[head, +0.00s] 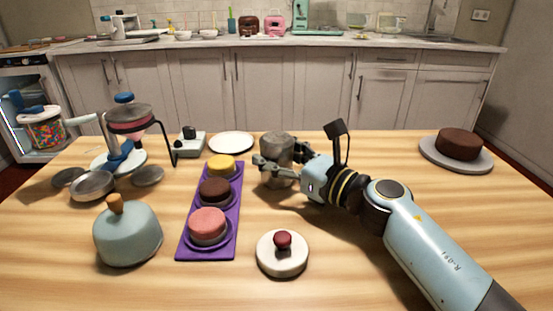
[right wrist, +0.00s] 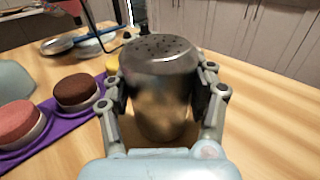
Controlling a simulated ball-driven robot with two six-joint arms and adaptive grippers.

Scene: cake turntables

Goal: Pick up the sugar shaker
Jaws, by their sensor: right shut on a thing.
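The sugar shaker (head: 277,146) is a grey metal cylinder with a holed top, upright behind the middle of the wooden table. In the right wrist view the shaker (right wrist: 160,85) stands between both fingers, its perforated lid facing up. My right gripper (head: 274,170) is shut on its sides; it also shows in the right wrist view (right wrist: 163,95). The fingers hide part of the shaker's body. I cannot tell whether its base touches the table. My left gripper is not in view.
A purple tray (head: 187,246) with several small cakes lies left of the shaker. A white lid with a red knob (head: 283,255) is in front. A chocolate cake (head: 459,143) is at the far right. A blue-grey dome (head: 127,236) stands at the front left.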

